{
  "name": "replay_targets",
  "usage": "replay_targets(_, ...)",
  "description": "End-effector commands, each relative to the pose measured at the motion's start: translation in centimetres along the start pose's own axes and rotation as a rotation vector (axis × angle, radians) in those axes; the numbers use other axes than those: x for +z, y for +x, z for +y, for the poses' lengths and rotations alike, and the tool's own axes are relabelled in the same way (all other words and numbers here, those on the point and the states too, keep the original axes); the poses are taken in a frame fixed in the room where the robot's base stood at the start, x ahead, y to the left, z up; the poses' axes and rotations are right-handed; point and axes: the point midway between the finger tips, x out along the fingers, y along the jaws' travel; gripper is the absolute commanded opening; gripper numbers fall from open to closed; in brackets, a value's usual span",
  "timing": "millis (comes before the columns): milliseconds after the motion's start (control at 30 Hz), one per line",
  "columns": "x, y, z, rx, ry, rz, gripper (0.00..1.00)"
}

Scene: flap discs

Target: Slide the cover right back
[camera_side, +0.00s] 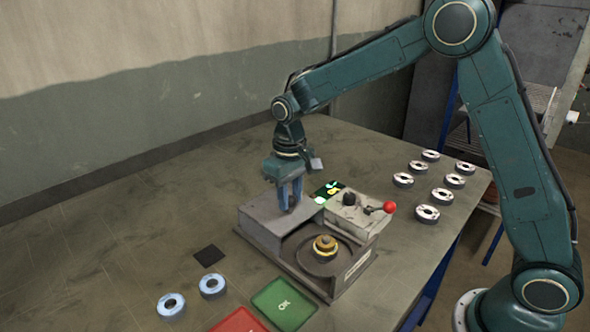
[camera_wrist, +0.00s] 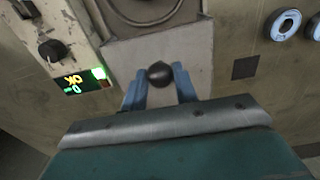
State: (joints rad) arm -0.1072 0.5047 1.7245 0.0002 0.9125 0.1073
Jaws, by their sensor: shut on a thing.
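The cover (camera_side: 262,218) is a flat grey plate on the left part of the machine. In the wrist view my gripper (camera_wrist: 160,82) is shut on the knob, which the fingers hide in the side view. The round chamber (camera_side: 306,256) beside the cover is exposed, with a brass-coloured hub (camera_side: 325,244) in it. The wrist view shows only part of the chamber's rim.
A control box (camera_side: 352,213) with a black knob and red-ball lever (camera_side: 388,207) stands right of the cover. A lit display (camera_side: 328,191) is behind it. A green OK tray (camera_side: 284,303), red tray (camera_side: 240,321) and two blue-ringed discs (camera_side: 212,286) are in front. Several discs (camera_side: 428,214) lie right.

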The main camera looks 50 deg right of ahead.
Motion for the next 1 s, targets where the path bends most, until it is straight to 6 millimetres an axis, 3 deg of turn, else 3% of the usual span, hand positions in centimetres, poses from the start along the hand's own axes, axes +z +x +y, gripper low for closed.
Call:
replay_targets(133, -0.9, -0.2, 0.0, -0.001, -0.001, 0.005, 0.16)
replay_targets(167, -0.8, -0.2, 0.0, -0.001, -0.001, 0.005, 0.33)
replay_targets(267, -0.7, -0.1, 0.0, -0.001, -0.001, 0.004, 0.51)
replay_targets(667, -0.7, -0.4, 0.0, 0.000, 0.000, 0.002, 0.51)
replay_targets(1000, -0.7, -3.0, 0.0, 0.000, 0.000, 0.003, 0.51)
